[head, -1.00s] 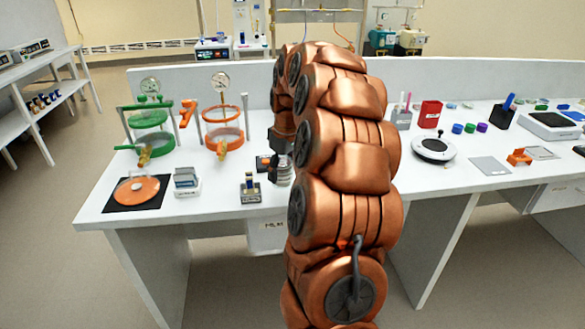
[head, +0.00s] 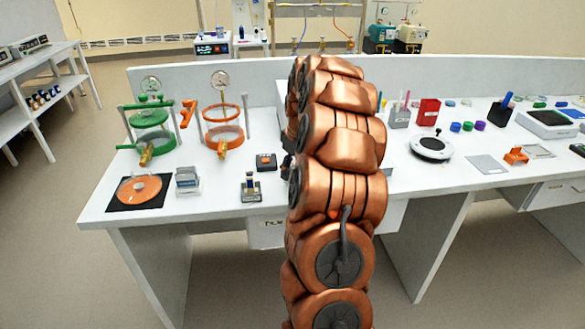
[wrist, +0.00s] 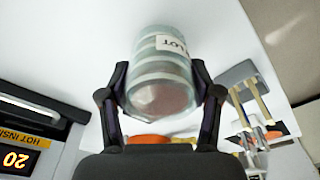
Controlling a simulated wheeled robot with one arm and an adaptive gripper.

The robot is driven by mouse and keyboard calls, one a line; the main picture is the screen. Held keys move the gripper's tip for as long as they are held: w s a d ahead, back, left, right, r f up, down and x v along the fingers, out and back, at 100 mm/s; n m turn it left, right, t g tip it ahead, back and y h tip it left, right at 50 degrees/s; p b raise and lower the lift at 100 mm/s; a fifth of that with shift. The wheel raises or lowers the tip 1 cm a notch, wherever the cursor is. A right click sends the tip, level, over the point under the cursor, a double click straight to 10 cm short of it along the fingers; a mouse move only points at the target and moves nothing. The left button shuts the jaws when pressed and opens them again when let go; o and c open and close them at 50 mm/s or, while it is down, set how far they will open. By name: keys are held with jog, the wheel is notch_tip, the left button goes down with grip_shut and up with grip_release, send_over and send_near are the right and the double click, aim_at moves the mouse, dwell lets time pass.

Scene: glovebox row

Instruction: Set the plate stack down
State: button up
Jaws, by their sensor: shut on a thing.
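The plate stack (wrist: 163,65) is a short column of clear round plates with a white label reading "LOT". In the wrist view it sits between the two dark fingers of my gripper (wrist: 160,78), which are shut on its sides. White surface shows beyond it; I cannot tell whether the stack touches anything. In the head view my copper arm hides the stack and nearly all of the gripper.
In the head view, a black-and-orange block (head: 266,162) and small rack (head: 250,187) stand left of my arm.

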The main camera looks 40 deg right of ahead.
jog(key=shift+f, duration=0.4)
jog(key=shift+f, duration=0.1)
jog(key=shift+f, duration=0.1)
jog(key=o, duration=1.3)
jog(key=r, duration=0.4)
jog(key=s+r+b, duration=0.1)
jog(key=r, duration=0.3)
jog(key=r+b, duration=0.1)
jog(key=r, duration=0.3)
jog(key=shift+s+d+r, duration=0.15)
jog(key=shift+s, duration=0.25)
